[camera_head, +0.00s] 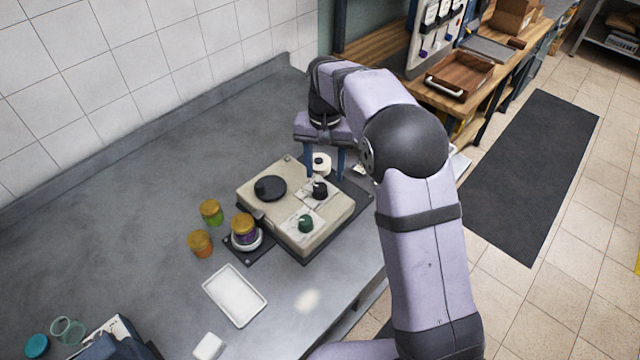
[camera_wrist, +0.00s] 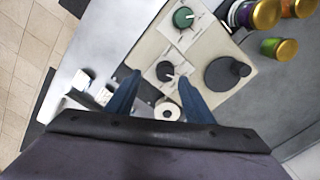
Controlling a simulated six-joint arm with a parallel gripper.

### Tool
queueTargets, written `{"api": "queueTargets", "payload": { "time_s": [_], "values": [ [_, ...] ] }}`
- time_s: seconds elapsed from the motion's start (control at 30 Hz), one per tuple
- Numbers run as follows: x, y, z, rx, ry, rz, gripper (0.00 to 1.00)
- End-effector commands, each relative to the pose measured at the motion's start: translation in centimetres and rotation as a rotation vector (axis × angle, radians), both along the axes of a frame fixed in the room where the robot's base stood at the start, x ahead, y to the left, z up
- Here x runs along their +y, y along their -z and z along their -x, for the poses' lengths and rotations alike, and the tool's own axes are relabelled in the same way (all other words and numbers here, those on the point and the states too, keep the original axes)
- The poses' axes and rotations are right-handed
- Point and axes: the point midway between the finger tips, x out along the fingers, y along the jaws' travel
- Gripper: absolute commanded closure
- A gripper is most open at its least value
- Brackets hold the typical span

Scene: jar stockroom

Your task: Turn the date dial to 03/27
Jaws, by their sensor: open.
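The beige machine (camera_head: 282,227) lies on the grey counter. It carries a black knob (camera_head: 319,188) and a green knob (camera_head: 305,223), each on a pale marked plate; the markings are too small to read, so I cannot tell which knob is the date dial. A large black disc (camera_head: 270,188) sits beside them. In the wrist view the black knob (camera_wrist: 165,71) and green knob (camera_wrist: 183,17) each show a white pointer line. My gripper (camera_wrist: 160,77) is open and empty, its blue fingers apart on either side of the black knob in that view. Its height above the knob is unclear.
A white roll (camera_head: 321,161) stands behind the black knob, near my fingers. A jar with a gold lid (camera_head: 243,224) sits on a round holder at the machine's left; two more jars (camera_head: 211,212) (camera_head: 200,243) stand nearby. A white tray (camera_head: 235,295) lies in front.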

Motion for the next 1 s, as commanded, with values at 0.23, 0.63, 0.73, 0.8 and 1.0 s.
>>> {"api": "queueTargets", "payload": {
  "time_s": [0.23, 0.63, 0.73, 0.8, 1.0],
  "values": [
    [1.1, 0.2, -1.2, -0.001, 0.015, -0.001, 0.52],
    [1.0, 2.6, -1.1, 0.002, 0.015, 0.001, 0.52],
    [1.0, 3.9, -1.1, 0.002, 0.015, 0.001, 0.52],
    [1.0, 4.8, -1.0, 0.002, 0.015, 0.001, 0.52],
    [1.0, 6.7, -1.1, 0.0, 0.015, 0.0, 0.52]
  ]
}}
